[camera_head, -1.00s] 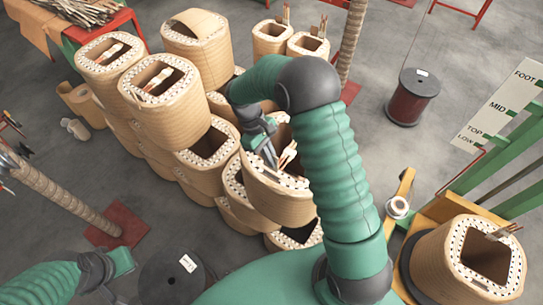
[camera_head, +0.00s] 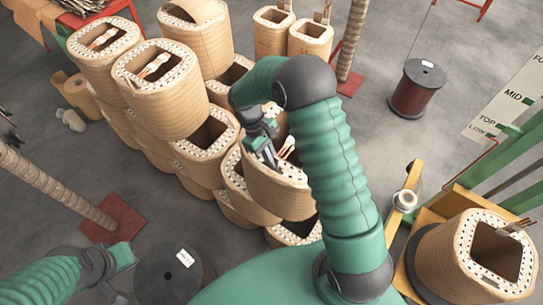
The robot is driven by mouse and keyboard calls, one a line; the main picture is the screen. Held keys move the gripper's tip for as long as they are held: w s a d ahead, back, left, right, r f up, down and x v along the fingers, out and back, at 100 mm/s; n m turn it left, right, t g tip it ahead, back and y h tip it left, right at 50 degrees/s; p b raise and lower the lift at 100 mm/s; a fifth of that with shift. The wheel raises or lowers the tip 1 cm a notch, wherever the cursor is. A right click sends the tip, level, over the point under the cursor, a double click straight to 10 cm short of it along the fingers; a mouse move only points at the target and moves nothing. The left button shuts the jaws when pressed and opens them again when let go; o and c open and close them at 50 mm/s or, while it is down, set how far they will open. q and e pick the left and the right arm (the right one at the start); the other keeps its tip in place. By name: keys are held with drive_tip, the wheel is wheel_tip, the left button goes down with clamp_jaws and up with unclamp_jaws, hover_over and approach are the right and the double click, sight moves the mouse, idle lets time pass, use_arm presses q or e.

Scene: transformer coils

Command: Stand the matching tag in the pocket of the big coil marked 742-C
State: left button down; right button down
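Several big tan coils with dotted top rims and square openings are stacked in a group left of centre. Two upper coils (camera_head: 155,105) and (camera_head: 100,60) have pale and copper-coloured strips in their openings. My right gripper (camera_head: 267,153) points down at the opening of a big coil (camera_head: 280,192) at the near right of the stack. Pale strips (camera_head: 288,147) show beside its fingers; its fingertips are partly hidden and no tag can be made out in them. I cannot read 742-C on any coil. My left arm shows at the lower left, its fingers not clearly visible.
Another coil (camera_head: 450,255) sits in a yellow frame at the lower right. A board (camera_head: 505,95) with MID, TOP and LOW stands behind it. Dark spools (camera_head: 415,90) and (camera_head: 172,275), and a ribbed post (camera_head: 60,192) on a red base, stand on the floor. Grey floor is open at upper right.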

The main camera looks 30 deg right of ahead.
drive_tip(key=shift+f, duration=0.3)
drive_tip(key=shift+s+d, duration=0.15)
drive_tip(key=c, duration=1.6)
unclamp_jaws()
drive_tip(key=shift+w+r, duration=0.2)
drive_tip(key=b+v, duration=0.3)
drive_tip(key=v, duration=1.3)
drive_tip(key=shift+r, duration=0.1)
